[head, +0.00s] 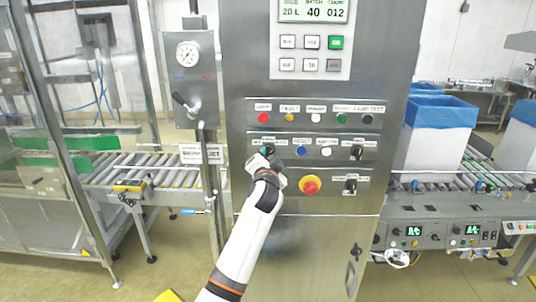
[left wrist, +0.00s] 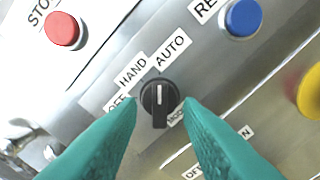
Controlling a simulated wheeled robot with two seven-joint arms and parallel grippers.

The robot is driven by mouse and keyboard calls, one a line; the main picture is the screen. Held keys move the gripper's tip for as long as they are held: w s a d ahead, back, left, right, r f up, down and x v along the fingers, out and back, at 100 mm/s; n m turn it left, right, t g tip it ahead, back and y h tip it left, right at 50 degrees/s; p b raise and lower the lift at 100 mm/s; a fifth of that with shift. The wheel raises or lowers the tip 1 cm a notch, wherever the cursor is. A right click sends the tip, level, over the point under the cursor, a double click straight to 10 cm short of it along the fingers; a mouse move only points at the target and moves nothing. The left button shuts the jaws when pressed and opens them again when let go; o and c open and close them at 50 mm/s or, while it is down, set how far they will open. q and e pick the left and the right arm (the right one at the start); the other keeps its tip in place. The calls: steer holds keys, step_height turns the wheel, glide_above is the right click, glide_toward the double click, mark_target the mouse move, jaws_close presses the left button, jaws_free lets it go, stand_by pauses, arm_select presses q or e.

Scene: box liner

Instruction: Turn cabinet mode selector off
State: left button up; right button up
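The mode selector is a black round knob (left wrist: 159,98) with a white pointer line, on the steel cabinet (head: 300,237). In the left wrist view its labels read OFF, HAND and AUTO, with OFF partly covered by a finger. The pointer points up in that view, closest to the AUTO label (left wrist: 171,50). My left gripper (left wrist: 159,104) is open, its green fingers on either side of the knob; contact cannot be told. In the head view my left gripper (head: 266,155) is at the panel's left side and largely hides the selector. My right gripper is not in view.
A blue button (head: 301,151), a white button (head: 326,152) and a black switch (head: 356,153) lie right of the gripper. A red emergency stop on yellow (head: 310,185) sits below right. A red button (left wrist: 62,30) is close by. Conveyors flank the cabinet.

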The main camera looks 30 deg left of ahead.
arm_select(q)
steer(key=shift+w+a, duration=0.25)
steer(key=shift+w, duration=0.05)
steer(key=shift+c, duration=0.2)
jaws_close()
